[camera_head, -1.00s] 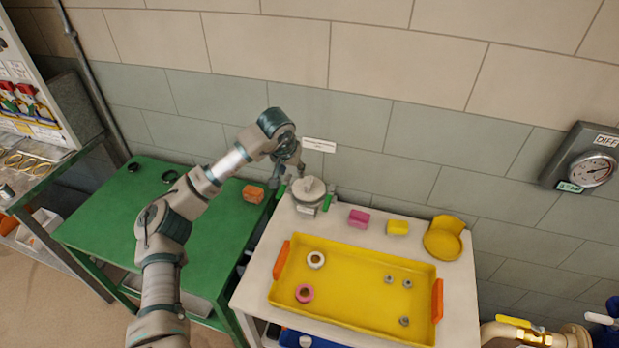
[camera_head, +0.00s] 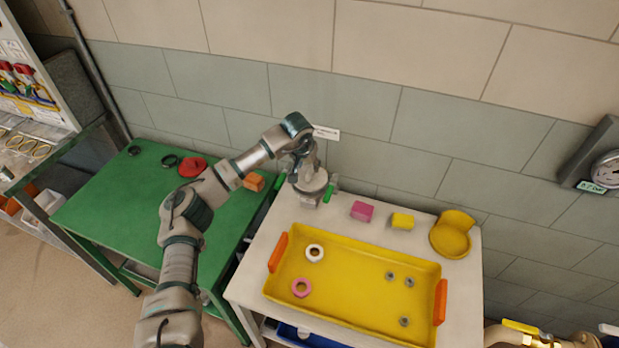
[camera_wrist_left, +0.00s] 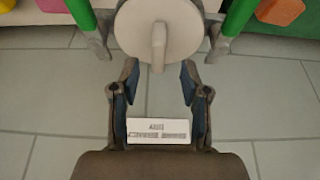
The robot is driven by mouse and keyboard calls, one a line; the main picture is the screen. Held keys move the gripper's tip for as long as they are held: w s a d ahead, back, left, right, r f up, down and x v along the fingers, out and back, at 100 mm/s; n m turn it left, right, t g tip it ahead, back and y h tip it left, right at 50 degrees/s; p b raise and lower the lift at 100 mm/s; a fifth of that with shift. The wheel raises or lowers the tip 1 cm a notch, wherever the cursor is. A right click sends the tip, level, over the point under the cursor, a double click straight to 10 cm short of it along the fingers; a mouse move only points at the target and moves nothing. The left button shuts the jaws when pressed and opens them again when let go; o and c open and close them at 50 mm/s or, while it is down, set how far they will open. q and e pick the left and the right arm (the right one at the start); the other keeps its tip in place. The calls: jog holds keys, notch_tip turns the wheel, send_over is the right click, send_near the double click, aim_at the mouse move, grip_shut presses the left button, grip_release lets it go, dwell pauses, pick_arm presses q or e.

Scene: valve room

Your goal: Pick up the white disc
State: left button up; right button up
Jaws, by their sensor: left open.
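The white disc (camera_wrist_left: 135,38) has a raised ridge across its middle and sits between two green handles (camera_wrist_left: 240,18) in the left wrist view. In the head view it is at the back left corner of the white table (camera_head: 245,290), mostly hidden under my left gripper (camera_head: 304,174). In the left wrist view that gripper (camera_wrist_left: 160,82) is open and empty. Its fingertips are just short of the disc's near edge in the picture, with the ridge lined up between them. Whether they touch the disc cannot be told. My right gripper is not in view.
A yellow tray (camera_head: 350,265) with rings and small nuts fills the table's front. A pink block (camera_head: 362,211), a yellow block (camera_head: 402,221) and a yellow round holder (camera_head: 452,238) stand behind it. The wall is close behind. A green table (camera_head: 100,215) is at left.

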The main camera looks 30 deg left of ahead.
aim_at(311, 170)
pick_arm(q)
jog(key=shift+w+d+f, duration=0.1)
jog(key=shift+d+f, duration=0.1)
jog(key=shift+d, duration=0.05)
jog(key=b+x, duration=0.1)
jog(key=x, duration=0.3)
jog(key=shift+w+f, duration=0.2)
jog(key=shift+f, duration=0.05)
jog(key=shift+a+f, duration=0.1)
jog(key=shift+a, duration=0.45)
jog(key=shift+d, duration=0.2)
jog(key=c, duration=0.7)
jog(key=shift+d, duration=0.25)
grip_shut()
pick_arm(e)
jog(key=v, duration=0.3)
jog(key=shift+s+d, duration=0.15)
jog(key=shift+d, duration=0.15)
